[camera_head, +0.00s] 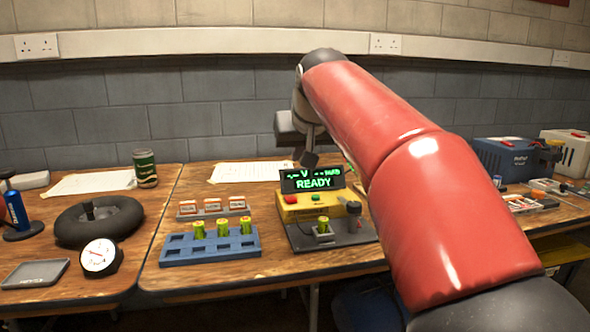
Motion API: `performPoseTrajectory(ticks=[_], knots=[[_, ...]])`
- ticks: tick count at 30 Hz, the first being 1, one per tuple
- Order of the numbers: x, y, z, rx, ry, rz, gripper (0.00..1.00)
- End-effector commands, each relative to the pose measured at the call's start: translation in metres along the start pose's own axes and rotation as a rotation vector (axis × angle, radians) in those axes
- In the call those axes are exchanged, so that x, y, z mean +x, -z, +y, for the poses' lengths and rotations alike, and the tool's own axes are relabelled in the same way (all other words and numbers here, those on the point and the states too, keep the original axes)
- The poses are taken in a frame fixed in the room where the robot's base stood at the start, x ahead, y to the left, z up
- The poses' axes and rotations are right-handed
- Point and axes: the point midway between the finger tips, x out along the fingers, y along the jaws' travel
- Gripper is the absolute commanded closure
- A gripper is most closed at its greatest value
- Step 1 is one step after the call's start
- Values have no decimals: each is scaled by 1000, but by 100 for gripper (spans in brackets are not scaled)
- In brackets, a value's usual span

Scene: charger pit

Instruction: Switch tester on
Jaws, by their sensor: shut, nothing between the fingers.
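The tester (325,214) is a yellow and grey unit on the wooden table, right of the blue tray. Its display (312,180) is lit green and reads "READY", with the line above it partly covered. A red button (290,199) and a green button (316,197) sit on its yellow front. My gripper (310,160) is shut and empty, pointing down in front of the display's top. My red arm hides the area right of the tester.
A blue tray (190,256) holds several green batteries, with small white-and-red blocks behind it. A black ring (70,228), a dial gauge (99,257) and a can (146,168) are at left. Blue and white boxes (503,158) stand at far right.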

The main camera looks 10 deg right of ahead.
Motion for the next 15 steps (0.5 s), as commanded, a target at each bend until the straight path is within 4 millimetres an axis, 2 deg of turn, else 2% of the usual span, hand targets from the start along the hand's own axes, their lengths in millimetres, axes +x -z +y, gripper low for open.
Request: performPoseTrajectory(ticks=[6,15], knots=[[-9,9,0,0,0,0,100],[-9,8,0,0,0,0,100]])
